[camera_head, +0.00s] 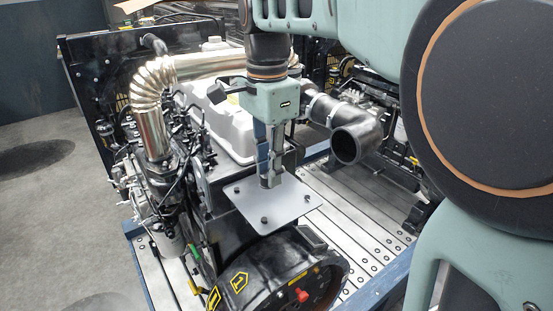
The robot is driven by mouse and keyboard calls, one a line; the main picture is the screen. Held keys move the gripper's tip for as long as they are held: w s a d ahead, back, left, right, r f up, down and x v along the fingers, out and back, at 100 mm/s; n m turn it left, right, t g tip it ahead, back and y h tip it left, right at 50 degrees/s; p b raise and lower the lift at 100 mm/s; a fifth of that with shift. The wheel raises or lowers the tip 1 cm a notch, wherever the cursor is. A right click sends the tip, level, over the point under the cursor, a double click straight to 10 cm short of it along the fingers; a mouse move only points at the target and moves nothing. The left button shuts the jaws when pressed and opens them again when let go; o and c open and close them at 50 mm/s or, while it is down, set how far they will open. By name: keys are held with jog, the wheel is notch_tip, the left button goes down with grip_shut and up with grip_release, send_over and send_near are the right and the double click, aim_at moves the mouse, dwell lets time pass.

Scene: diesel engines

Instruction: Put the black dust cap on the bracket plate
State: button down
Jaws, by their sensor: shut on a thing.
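The bracket plate (262,207) is a flat light-grey plate above the front end of the engine, with small dark bolt-like spots near its corners. My gripper (269,182) points straight down over the rear part of the plate, its fingertips very close to the surface. I cannot tell whether they touch it. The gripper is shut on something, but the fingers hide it. I cannot make out the black dust cap apart from the gripper.
A wide black elbow pipe (357,138) stands close to the right of my gripper. A shiny ribbed metal pipe (155,80) arches over the engine at left. A black housing with a red knob (302,295) lies below the plate. The slotted metal bed (350,215) is clear at right.

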aim_at(280, 203)
jog(key=shift+w+d+f, duration=0.15)
jog(key=shift+d+f, duration=0.7)
jog(key=shift+f, duration=0.2)
jog(key=shift+d+f, duration=0.2)
jog(key=shift+f, duration=1.5)
jog(key=shift+f, duration=0.1)
jog(key=c, duration=1.7)
grip_release()
jog(key=shift+c, duration=0.2)
notch_tip(280, 203, up, 12)
jog(key=shift+p, duration=0.4)
